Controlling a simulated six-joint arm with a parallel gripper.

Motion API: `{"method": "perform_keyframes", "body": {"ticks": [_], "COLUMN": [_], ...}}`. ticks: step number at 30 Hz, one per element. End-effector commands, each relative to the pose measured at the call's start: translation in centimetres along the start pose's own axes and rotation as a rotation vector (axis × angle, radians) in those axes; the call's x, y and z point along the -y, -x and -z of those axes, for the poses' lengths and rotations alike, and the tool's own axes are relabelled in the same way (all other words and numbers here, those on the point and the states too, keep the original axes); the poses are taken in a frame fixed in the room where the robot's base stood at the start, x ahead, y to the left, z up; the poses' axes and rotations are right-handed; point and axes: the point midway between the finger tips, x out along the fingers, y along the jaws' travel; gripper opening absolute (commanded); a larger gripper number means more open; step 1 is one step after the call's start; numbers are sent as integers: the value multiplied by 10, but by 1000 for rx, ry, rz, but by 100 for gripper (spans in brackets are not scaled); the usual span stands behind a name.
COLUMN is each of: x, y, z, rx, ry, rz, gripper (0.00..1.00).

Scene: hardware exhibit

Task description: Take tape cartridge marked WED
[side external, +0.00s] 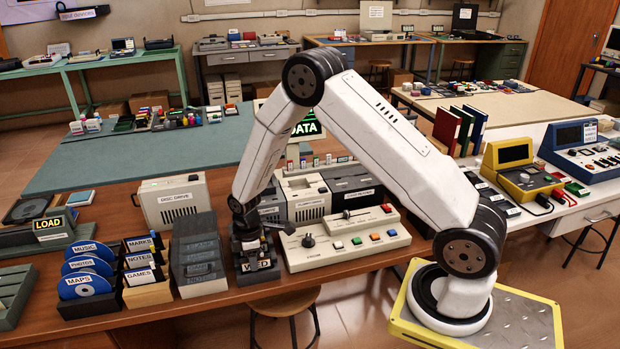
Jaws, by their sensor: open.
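My gripper (256,250) points down at the front of the wooden table and is open. A dark tape cartridge (263,267) with a white label stands right at its fingertips. The label's letters look like W and D, with the middle partly covered by a finger. I cannot tell whether the fingers touch the cartridge or stand around it. The gripper and wrist hide most of what is behind and beside it. A dark stepped rack (197,243) stands just to the left; the small labels in it are too small to read.
A control console (345,240) with coloured buttons is close on the right. The disc drive (172,201) stands behind the rack. Blue discs (84,287) and labelled sleeves (143,261) stand farther left. Other machines crowd the back right, and a stool (284,303) is below the front edge.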

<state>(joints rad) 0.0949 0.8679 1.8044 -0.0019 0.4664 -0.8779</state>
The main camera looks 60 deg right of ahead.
Motion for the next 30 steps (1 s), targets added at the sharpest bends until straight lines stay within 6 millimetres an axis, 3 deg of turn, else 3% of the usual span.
{"method": "perform_keyframes", "body": {"ticks": [14, 15, 18, 19, 30], "x": [0, 0, 0, 0, 0], "y": [0, 0, 0, 0, 0], "z": [0, 0, 0, 0, 0], "rx": [0, 0, 0, 0, 0], "ry": [0, 0, 0, 0, 0], "rz": [0, 0, 0, 0, 0], "gripper": [41, 38, 6, 0, 0]}}
